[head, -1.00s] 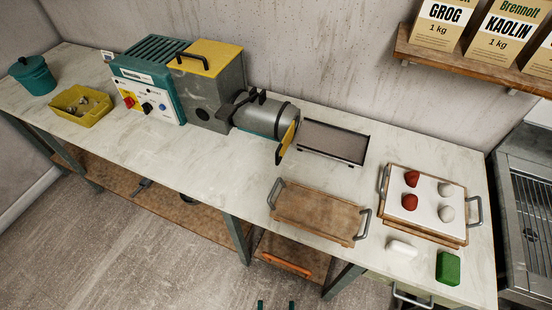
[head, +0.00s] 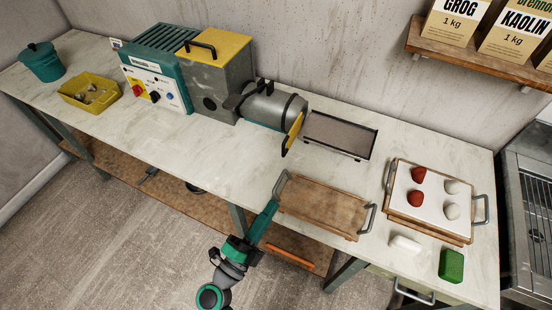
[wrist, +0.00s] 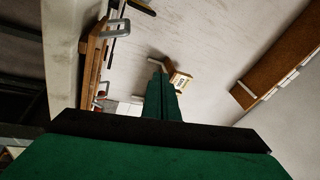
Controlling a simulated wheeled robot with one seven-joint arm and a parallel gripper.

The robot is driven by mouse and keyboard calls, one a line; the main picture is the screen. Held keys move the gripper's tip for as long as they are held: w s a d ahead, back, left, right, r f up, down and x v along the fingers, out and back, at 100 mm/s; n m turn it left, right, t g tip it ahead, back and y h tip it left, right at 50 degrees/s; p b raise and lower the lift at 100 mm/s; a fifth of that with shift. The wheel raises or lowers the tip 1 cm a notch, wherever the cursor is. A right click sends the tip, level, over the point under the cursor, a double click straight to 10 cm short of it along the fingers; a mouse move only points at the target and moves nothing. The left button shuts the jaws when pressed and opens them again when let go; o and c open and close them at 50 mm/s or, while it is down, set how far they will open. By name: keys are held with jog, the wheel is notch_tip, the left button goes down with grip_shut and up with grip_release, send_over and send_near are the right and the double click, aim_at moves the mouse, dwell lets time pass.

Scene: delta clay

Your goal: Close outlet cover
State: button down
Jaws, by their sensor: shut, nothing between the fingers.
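The outlet cover (head: 295,131) is a yellow plate with a black handle at the right end of the grey cylindrical barrel (head: 265,104). In the head view it is seen nearly edge-on and looks swung out at an angle; its hinge is hard to make out. The barrel joins the grey, yellow-topped machine (head: 212,82). My gripper (head: 272,206) is at the table's front edge, by the left handle of the wooden board, below and left of the cover and well apart from it. In the wrist view its green fingers (wrist: 161,93) are together and empty.
The wooden board with metal handles (head: 325,207) lies between my gripper and the shallow dark-rimmed tray (head: 341,134). Another board (head: 405,218) with red and white lumps is at the right. The table (head: 225,170) is bare in front of the machine.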

jog(key=w+a+f+m+g, duration=0.1)
jog(key=w+a, duration=0.1)
jog(key=w+a+f+m+g, duration=0.1)
jog(key=w+a, duration=0.1)
jog(key=w, duration=0.1)
jog(key=w+a+f+m+g+y, duration=0.1)
jog(key=w+a, duration=0.1)
jog(key=shift+w+a, duration=0.4)
jog(key=shift+w+f, duration=0.1)
jog(key=shift+w, duration=0.1)
jog(key=x, duration=1.3)
jog(key=shift+w+d+f, duration=0.1)
jog(key=shift+w+d, duration=0.2)
